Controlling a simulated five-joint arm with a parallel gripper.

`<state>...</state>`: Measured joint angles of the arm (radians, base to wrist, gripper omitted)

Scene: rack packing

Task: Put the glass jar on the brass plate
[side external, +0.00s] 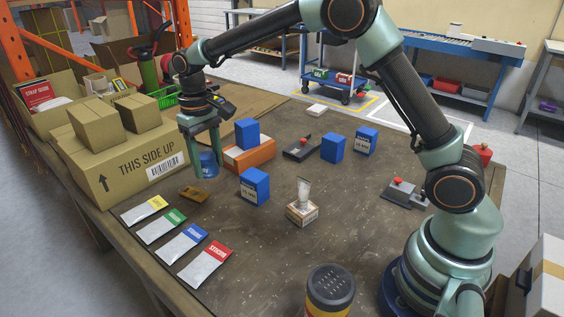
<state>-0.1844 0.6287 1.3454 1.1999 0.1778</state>
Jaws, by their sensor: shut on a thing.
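My gripper (206,168) points down at the left of the table, its two fingers shut around a blue glass jar (208,164). The fingers hide parts of the jar's sides. The brass plate (195,194) lies flat on the table just below the jar in the picture, slightly to its left. The plate looks bare. The jar seems upright; I cannot tell for sure how high its base is above the table.
An orange box (250,157) with a blue box (247,133) on it stands close right of my gripper. Another blue box (255,186) stands nearer. A large carton (125,165) is at left. Several colour-topped packets (183,243) lie in front.

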